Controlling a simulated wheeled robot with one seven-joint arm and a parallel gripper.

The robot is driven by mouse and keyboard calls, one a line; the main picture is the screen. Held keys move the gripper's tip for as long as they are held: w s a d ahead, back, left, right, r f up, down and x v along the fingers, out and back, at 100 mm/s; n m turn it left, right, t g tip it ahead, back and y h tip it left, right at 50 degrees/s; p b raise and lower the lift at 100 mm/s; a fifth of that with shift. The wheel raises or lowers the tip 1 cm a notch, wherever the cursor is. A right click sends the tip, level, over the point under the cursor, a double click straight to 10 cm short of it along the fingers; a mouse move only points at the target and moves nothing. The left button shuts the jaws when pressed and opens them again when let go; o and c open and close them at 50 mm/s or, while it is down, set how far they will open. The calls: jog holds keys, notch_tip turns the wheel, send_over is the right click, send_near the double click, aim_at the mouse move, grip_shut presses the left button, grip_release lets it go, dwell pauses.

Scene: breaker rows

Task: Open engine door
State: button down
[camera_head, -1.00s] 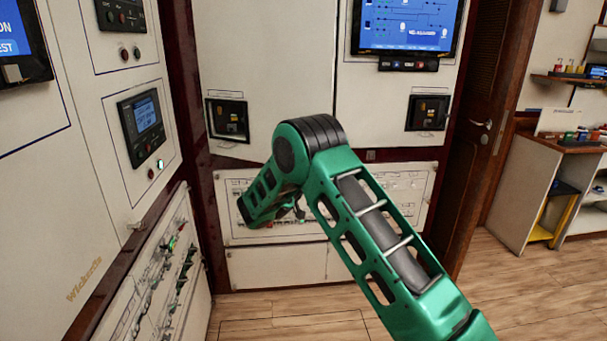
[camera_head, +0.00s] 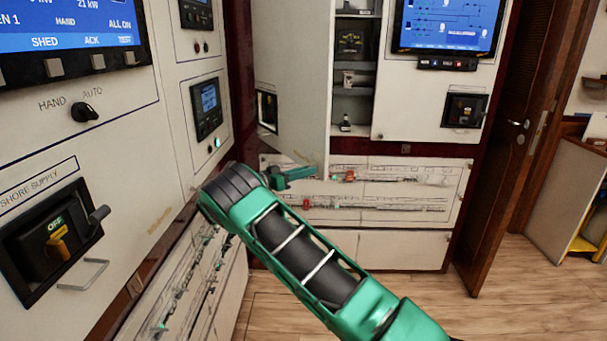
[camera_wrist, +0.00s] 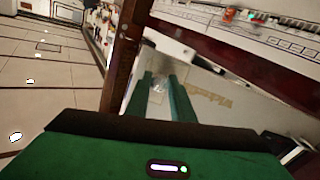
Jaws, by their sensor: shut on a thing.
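The engine door (camera_head: 290,65), a tall white cabinet door, stands partly open at the back left in the head view, its free right edge swung out. Shelves with dark instruments (camera_head: 352,65) show behind it. My gripper shows as a green part (camera_head: 293,176) just under the door's lower edge. In the wrist view, the two green fingers of my gripper (camera_wrist: 162,78) are close together with a small pale, blurred thing between their tips. What exactly they hold on the door is not clear.
The left wall has a panel with a breaker switch (camera_head: 58,240) close to my arm. A white drawer panel (camera_head: 370,190) with mimic lines runs below the cabinet. A brown door (camera_head: 510,125) stands at right. Wooden floor (camera_head: 500,300) is free at the lower right.

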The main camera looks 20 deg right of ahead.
jog(key=shift+a, duration=0.3)
jog(key=c, duration=1.5)
grip_release()
jog(key=shift+c, duration=0.2)
